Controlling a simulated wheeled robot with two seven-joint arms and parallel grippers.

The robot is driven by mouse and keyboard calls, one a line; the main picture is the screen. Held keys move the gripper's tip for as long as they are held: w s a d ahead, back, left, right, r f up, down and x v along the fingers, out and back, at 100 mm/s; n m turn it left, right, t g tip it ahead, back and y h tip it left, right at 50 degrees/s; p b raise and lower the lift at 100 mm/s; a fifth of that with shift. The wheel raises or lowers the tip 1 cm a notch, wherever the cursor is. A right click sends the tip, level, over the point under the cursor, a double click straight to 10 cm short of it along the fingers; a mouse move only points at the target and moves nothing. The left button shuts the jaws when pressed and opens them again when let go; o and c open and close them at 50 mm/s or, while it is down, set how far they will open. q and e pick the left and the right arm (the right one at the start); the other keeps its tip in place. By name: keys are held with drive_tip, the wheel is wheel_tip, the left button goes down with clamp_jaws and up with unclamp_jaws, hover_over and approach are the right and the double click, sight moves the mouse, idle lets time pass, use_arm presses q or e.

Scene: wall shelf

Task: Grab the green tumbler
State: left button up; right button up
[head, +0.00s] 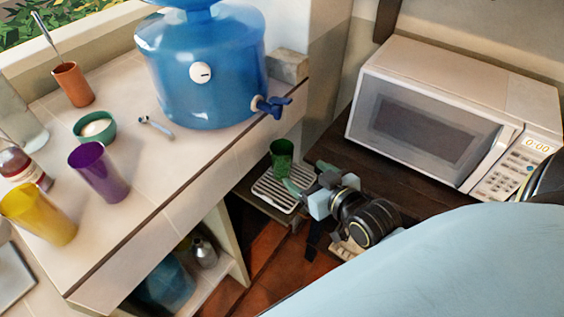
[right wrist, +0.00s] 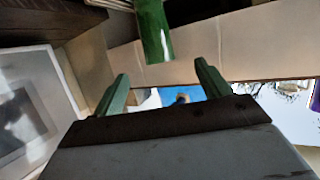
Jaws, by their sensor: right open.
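The green tumbler (head: 282,158) stands upright on a small white slatted tray (head: 268,192) below the tiled counter. My right gripper (head: 307,176) is just right of and slightly nearer than the tumbler in the head view. In the right wrist view, the tumbler (right wrist: 154,30) shows at the top, beyond the fingertips of my right gripper (right wrist: 161,76) and in line with the gap between them. The gripper is open and empty, and I see no finger touching the tumbler. My left gripper is not in view.
A blue water dispenser (head: 205,75) stands on the tiled counter above the tray. A purple tumbler (head: 98,172), a yellow tumbler (head: 38,215) and a green bowl (head: 95,128) stand on the counter. A white microwave (head: 440,115) stands to the right, beyond my right arm.

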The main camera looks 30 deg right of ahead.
sight(288, 158)
drive_tip(key=x, duration=0.7)
drive_tip(key=shift+w+f, duration=0.1)
drive_tip(key=shift+w, duration=0.15)
drive_tip(key=shift+d+b+x, duration=0.15)
drive_tip(key=shift+b+x, duration=0.1)
drive_tip(key=shift+x, duration=1.1)
drive_tip(key=shift+d+b+x, duration=0.1)
drive_tip(key=shift+b+x, duration=0.1)
drive_tip(key=shift+x, duration=1.15)
drive_tip(key=shift+c, duration=0.2)
drive_tip(key=c, duration=1.2)
drive_tip(key=shift+c, duration=0.7)
drive_tip(key=shift+s+r, duration=0.1)
drive_tip(key=shift+r, duration=0.25)
